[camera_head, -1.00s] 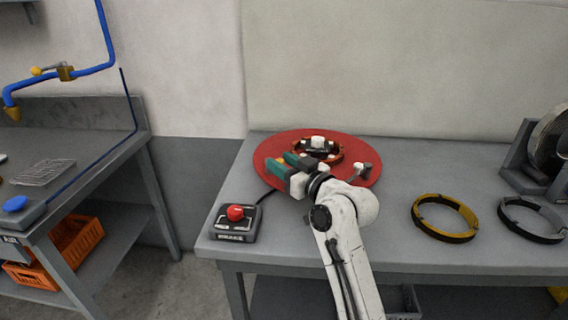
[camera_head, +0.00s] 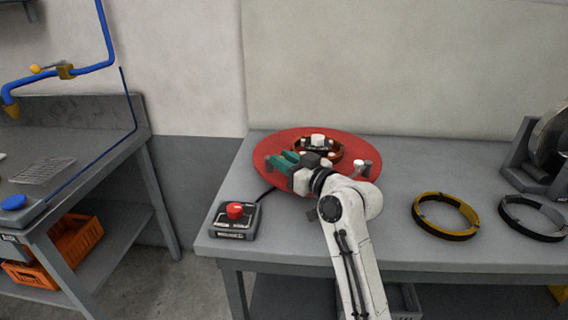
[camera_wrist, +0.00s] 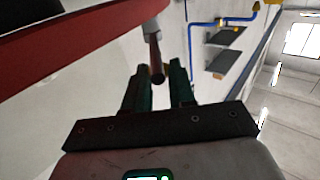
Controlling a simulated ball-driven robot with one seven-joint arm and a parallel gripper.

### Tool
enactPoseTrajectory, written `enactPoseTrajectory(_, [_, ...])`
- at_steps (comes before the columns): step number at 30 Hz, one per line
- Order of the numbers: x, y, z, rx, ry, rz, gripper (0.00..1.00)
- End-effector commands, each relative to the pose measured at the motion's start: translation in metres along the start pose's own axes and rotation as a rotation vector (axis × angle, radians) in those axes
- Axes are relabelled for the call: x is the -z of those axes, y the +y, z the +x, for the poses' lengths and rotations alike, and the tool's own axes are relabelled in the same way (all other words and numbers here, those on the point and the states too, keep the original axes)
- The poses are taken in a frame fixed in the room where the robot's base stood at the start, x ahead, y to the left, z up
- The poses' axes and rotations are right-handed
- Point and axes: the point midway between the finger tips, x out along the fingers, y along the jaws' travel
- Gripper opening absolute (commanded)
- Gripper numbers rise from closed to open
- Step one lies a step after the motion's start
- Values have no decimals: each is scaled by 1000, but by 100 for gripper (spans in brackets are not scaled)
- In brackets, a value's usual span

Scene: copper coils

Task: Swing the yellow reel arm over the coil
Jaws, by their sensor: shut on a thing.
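A copper-brown coil (camera_head: 338,150) lies on the red round turntable (camera_head: 352,142), around a hub with a white top (camera_head: 318,138). My gripper (camera_head: 286,161) is low over the turntable's left front, its green fingers pointing left. A dark red rod with a grey end (camera_wrist: 155,52) stands just beyond the fingertips.
A red-button box (camera_head: 235,215) sits at the bench's front left. A short grey post (camera_head: 368,165) stands at the turntable's right. A yellow ring (camera_head: 443,216) and a grey ring (camera_head: 533,218) lie on the right, near a dark reel stand (camera_head: 530,165). The bench between turntable and rings is clear.

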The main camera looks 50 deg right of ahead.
Motion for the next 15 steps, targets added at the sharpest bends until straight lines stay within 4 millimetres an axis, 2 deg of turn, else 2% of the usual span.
enactPoseTrajectory(7, [-5, 12, 0, 134, 1, -2, 0])
enactPoseTrajectory(15, [-1, 14, 0, 214, 0, -5, 0])
